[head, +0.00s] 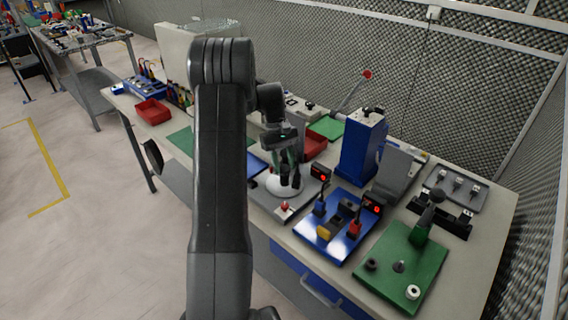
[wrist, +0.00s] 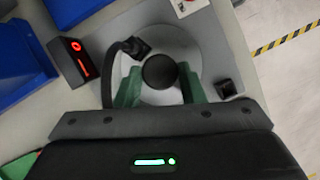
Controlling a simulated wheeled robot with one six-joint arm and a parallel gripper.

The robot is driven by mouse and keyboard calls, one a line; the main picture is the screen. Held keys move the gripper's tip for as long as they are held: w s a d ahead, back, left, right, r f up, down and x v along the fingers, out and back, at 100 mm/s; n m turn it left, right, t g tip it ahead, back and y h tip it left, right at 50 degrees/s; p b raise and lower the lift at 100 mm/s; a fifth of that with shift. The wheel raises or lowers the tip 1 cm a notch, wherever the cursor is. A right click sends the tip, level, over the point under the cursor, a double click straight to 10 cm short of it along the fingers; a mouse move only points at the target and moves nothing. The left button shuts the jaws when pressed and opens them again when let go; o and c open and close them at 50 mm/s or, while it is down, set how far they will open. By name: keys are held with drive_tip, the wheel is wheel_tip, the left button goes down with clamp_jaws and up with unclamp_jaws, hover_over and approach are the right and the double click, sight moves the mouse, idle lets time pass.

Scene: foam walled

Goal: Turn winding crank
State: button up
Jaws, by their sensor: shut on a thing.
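The winding crank's round black knob (wrist: 160,71) stands over a white disc (wrist: 203,56) on a grey base. My gripper (wrist: 158,84) has its two green fingers on either side of the knob, shut on it. A dark curved piece (wrist: 118,62) runs beside the left finger to a small black block on the disc. In the head view, my gripper (head: 289,182) points down at the white disc (head: 273,187) near the bench's front edge. The fingers and my arm hide the knob and part of the disc there.
A tall blue box (head: 361,148) stands behind. A red button (head: 285,207) sits in front of the disc.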

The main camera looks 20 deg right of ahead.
drive_tip(key=shift+a+n+t+h+b, duration=0.15)
drive_tip(key=shift+n+h, duration=0.25)
drive_tip(key=shift+n, duration=0.65)
drive_tip(key=shift+n+t+h+b, duration=0.15)
drive_tip(key=shift+n+h, duration=0.25)
drive_tip(key=shift+n, duration=0.7)
drive_tip(key=shift+a+n+h+b, duration=0.1)
drive_tip(key=shift+n+h+b, duration=0.25)
drive_tip(key=shift+n, duration=0.7)
drive_tip(key=shift+s+a+n+t+h, duration=0.1)
drive_tip(key=shift+n+t+h, duration=0.35)
drive_tip(key=shift+n, duration=1.1)
drive_tip(key=shift+s+a+n+t+h, duration=0.1)
drive_tip(key=shift+n+t+h, duration=0.35)
drive_tip(key=shift+n, duration=1.1)
drive_tip(key=shift+s+r+n+t+p, duration=0.15)
drive_tip(key=shift+n+t, duration=0.35)
drive_tip(key=shift+n, duration=0.9)
drive_tip(key=shift+s+f+n+t+p, duration=0.15)
drive_tip(key=shift+n+t, duration=0.35)
drive_tip(key=shift+n, duration=0.9)
drive_tip(key=shift+r+n+t+p, duration=0.1)
drive_tip(key=shift+n+t+p, duration=0.5)
drive_tip(key=shift+n+p, duration=0.6)
drive_tip(key=shift+n, duration=0.8)
drive_tip(key=shift+s+n+t+p, duration=0.1)
drive_tip(key=shift+n+t+p, duration=0.3)
drive_tip(key=shift+n+p, duration=0.3)
drive_tip(key=o, duration=1)
